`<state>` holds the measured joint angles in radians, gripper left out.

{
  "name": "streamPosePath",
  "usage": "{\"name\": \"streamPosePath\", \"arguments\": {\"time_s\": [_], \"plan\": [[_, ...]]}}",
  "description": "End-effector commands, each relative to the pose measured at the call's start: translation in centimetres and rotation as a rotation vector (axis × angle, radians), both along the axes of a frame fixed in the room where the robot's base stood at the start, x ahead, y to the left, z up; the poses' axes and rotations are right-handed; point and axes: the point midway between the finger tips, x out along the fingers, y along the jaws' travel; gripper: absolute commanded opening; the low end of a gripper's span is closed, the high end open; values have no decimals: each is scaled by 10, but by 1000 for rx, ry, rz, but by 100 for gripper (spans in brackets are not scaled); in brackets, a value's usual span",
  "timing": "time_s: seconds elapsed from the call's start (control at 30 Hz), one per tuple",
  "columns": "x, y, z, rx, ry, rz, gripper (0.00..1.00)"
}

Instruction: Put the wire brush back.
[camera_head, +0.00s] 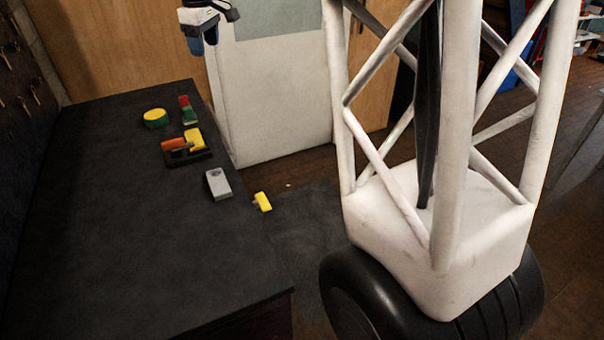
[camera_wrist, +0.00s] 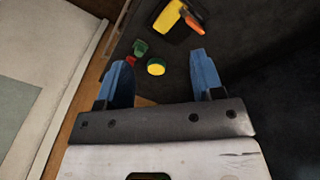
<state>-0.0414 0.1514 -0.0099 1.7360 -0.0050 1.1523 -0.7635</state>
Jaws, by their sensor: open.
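I cannot tell for sure which item is the wire brush. The small pieces on the dark bench (camera_head: 110,240) are a yellow-and-green round piece (camera_head: 155,118), a red-and-green piece (camera_head: 187,112), and a dark holder (camera_head: 200,156) bearing an orange piece (camera_head: 173,144) and a yellow piece (camera_head: 194,138). My gripper (camera_head: 204,40) is up beyond the bench's far end, blue fingers apart and empty. In the wrist view, the open fingers (camera_wrist: 158,60) frame the yellow-and-green piece (camera_wrist: 156,67), which lies below them; the red-and-green piece (camera_wrist: 140,48) is beside it.
A grey block (camera_head: 218,185) lies near the bench's right edge. A small yellow piece (camera_head: 263,201) shows at or just past that edge; I cannot tell its support. A pegboard (camera_head: 22,85) with hanging tools stands at left. The near bench top is bare.

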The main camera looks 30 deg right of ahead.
Motion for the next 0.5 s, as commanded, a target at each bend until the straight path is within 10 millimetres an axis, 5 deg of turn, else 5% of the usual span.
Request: {"name": "streamPosePath", "arguments": {"time_s": [0.5], "plan": [[-144,-16,2,29,-37,-235,61]]}}
